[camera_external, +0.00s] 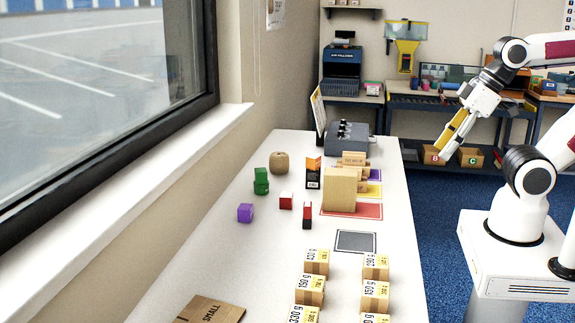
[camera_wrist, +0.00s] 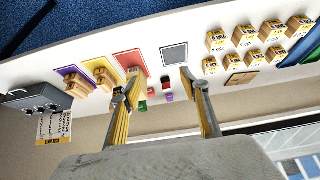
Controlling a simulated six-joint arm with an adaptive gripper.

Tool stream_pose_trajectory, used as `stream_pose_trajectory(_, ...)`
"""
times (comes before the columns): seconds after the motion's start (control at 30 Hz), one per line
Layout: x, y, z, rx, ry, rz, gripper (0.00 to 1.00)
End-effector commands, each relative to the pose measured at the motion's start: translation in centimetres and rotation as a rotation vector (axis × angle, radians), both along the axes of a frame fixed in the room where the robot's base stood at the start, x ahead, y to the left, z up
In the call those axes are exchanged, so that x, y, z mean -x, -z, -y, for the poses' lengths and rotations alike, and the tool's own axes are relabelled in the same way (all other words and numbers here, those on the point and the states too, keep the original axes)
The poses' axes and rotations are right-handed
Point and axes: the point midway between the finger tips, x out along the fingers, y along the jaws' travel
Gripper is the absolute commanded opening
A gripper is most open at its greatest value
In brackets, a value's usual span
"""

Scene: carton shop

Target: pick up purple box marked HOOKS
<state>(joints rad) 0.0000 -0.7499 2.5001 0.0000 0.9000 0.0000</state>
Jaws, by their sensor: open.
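A small purple box (camera_external: 245,213) stands on the white table, near its left edge by the window wall. Any marking on it is too small to read. In the wrist view the purple box (camera_wrist: 169,97) shows between the fingers, far off. My gripper (camera_external: 449,141) is raised off the right side of the table, well away from the box. In the wrist view my gripper (camera_wrist: 160,78) has its two yellow-padded fingers spread apart with nothing held between them.
Several labelled cartons (camera_external: 316,262) stand at the front. A grey machine (camera_external: 347,139) is at the back.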

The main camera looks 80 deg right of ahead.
Motion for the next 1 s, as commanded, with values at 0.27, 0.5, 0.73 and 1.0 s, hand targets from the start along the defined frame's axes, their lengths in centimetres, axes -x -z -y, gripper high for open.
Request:
stream_pose_trajectory(0.27, 0.00, 0.00, 0.00, 0.000, 0.000, 0.000, 0.45)
stream_pose_trajectory(0.5, 0.00, 0.00, 0.00, 0.000, 0.000, 0.000, 0.54)
stream_pose_trajectory(0.73, 0.00, 0.00, 0.00, 0.000, 0.000, 0.000, 0.54)
stream_pose_trajectory(1.0, -0.84, -0.13, -0.17, -0.005, -0.003, 0.008, 0.54)
